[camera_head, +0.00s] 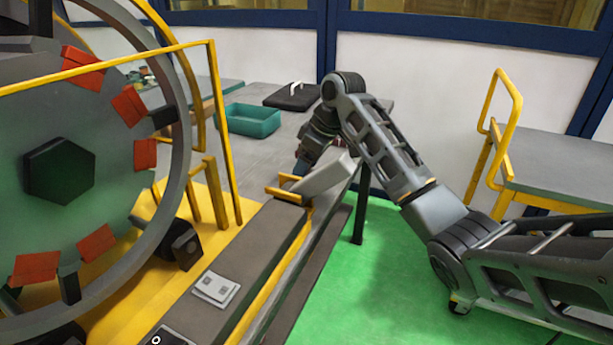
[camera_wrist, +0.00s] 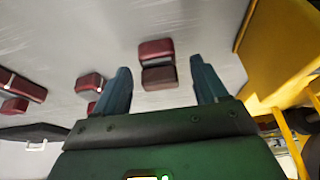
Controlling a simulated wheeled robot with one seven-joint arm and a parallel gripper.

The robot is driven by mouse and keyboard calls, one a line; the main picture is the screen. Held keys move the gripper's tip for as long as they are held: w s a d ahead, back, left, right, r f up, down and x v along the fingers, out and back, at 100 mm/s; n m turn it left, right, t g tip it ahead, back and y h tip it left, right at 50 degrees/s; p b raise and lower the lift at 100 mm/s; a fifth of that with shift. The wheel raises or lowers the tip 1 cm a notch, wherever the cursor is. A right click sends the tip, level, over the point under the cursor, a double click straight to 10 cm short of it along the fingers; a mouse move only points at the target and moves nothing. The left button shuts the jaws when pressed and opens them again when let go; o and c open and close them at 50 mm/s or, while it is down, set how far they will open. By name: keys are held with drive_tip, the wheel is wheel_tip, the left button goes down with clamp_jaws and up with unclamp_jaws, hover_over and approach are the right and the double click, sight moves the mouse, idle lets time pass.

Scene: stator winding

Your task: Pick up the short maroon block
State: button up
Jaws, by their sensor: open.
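In the wrist view, a short maroon block (camera_wrist: 156,49) lies on the grey table between and beyond the fingertips of my gripper (camera_wrist: 161,68). A darker maroon piece (camera_wrist: 160,77) shows just below it, with a grey strip between; I cannot tell if they are one block. The two blue-grey fingers are spread apart with no block touching them. Another short maroon block (camera_wrist: 89,82) lies left of the left finger. In the head view, the arm reaches down over the table, and its own links and a pale plate mostly hide the gripper and the blocks.
A longer maroon block (camera_wrist: 24,86) lies at the wrist view's left. In the head view, a teal bin (camera_head: 252,122) and a black case (camera_head: 294,96) stand farther back on the table. A yellow frame (camera_head: 218,130) and a large round stator (camera_head: 60,235) fill the left.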

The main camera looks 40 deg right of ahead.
clamp_jaws()
idle(0.5)
drive_tip(key=shift+r, duration=0.15)
